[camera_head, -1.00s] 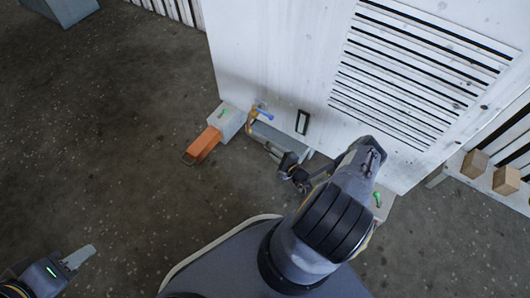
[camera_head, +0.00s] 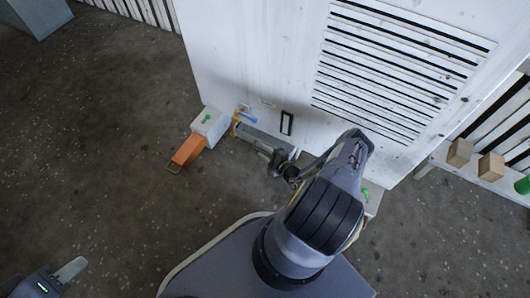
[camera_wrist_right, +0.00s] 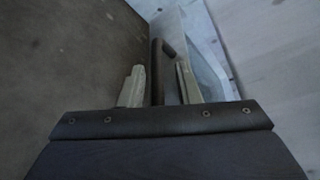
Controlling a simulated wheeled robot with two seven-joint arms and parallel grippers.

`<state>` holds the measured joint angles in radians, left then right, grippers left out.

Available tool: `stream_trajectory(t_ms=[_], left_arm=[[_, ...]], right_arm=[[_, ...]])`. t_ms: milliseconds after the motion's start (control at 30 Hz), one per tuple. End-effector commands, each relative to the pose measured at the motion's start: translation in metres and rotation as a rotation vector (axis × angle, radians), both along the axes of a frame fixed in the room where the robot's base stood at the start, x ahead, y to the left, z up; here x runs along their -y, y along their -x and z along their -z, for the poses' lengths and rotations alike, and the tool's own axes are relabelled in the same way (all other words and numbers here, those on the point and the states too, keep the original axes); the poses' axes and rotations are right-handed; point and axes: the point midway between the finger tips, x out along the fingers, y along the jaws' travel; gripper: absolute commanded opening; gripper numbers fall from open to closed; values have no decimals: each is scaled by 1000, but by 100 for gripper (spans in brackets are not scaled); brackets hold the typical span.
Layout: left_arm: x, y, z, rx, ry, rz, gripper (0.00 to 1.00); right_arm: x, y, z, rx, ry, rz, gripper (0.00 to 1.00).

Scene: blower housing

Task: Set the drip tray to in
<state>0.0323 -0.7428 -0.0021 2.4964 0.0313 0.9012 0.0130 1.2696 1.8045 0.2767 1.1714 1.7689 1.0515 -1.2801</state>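The drip tray seems to be the long grey metal tray (camera_head: 257,137) at the foot of the white housing (camera_head: 255,55) in the head view; how far it sticks out is hard to tell. My right gripper (camera_head: 279,160) is low at its near right end, partly hidden by my arm. In the right wrist view my right gripper (camera_wrist_right: 159,88) is open, with a dark bar-like handle (camera_wrist_right: 157,68) between its fingers and gaps on both sides. A pale grey-blue panel (camera_wrist_right: 197,55) lies beyond. My left gripper (camera_head: 70,271) is at the lower left, away from the housing; its opening is unclear.
An orange drawer-like piece (camera_head: 187,150) with a wire handle sticks out of a pale box (camera_head: 209,125) left of the tray. A dark upright handle (camera_head: 287,123) is on the housing. Wooden blocks (camera_head: 490,166) sit on a shelf at the right. Floor at left is clear.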

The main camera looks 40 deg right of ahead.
Motion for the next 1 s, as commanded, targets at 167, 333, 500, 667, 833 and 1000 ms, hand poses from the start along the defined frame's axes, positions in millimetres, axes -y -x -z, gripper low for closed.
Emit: stream_trajectory(t_ms=[167, 333, 500, 667, 833, 1000], left_arm=[[0, 0, 0, 0, 0, 0, 36], [0, 0, 0, 0, 0, 0, 36], [0, 0, -3, 0, 0, 0, 36], [0, 0, -15, 0, 0, 0, 36], [0, 0, -26, 0, 0, 0, 36], [0, 0, -30, 0, 0, 0, 36]], right_arm=[[1, -1, -2, 4, 1, 1, 32], [0, -1, -2, 4, 0, 1, 32], [0, 3, -3, 2, 0, 0, 32], [2, 25, -10, 0, -2, 2, 32], [3, 54, -15, 0, -2, 2, 32], [4, 72, -18, 1, -1, 0, 32]])
